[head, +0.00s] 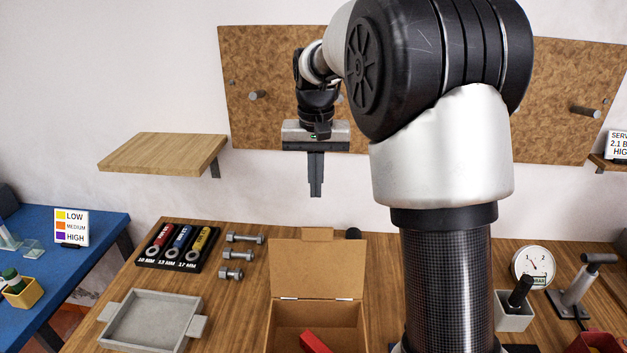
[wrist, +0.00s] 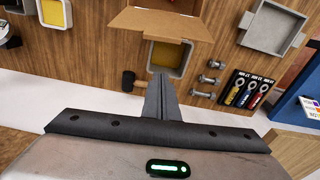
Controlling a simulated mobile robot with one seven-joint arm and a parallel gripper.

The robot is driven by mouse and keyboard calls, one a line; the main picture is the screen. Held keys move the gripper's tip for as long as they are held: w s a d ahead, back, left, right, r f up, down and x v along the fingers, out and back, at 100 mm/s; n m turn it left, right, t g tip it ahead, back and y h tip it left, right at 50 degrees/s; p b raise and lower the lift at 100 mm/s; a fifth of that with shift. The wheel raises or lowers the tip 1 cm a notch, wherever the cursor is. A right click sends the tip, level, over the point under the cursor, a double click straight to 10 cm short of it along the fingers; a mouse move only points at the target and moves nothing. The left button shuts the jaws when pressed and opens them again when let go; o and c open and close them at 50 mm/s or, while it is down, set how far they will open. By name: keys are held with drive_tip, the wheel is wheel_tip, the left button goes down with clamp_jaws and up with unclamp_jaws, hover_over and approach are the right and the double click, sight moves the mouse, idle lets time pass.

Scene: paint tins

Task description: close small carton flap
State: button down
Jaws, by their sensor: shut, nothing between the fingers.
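The small brown cardboard carton (head: 317,318) stands open on the wooden table, with a red item (head: 315,342) inside. Its flap (head: 318,268) stands raised at the back edge, with a small tab on top. In the wrist view the flap (wrist: 160,23) shows near the top edge. My gripper (head: 316,192) points down in the air above and behind the carton, clear of the flap. Its fingers are shut together with nothing between them; they also show in the wrist view (wrist: 161,80). The carton's front is cut off by the head picture's lower edge.
A grey tray (head: 152,321), several bolts (head: 232,273) and a wrench holder (head: 178,268) lie left of the carton. In the wrist view a yellow-bottomed tray (wrist: 165,60) and a mallet (wrist: 129,77) sit behind the flap. A dial gauge (head: 533,266) stands right.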

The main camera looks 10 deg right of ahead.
drive_tip(key=s+f, duration=0.3)
drive_tip(key=f, duration=0.3)
drive_tip(key=shift+a+p, duration=0.3)
drive_tip(key=shift+a, duration=0.1)
drive_tip(key=shift+s, duration=0.15)
drive_tip(key=shift+b, duration=0.3)
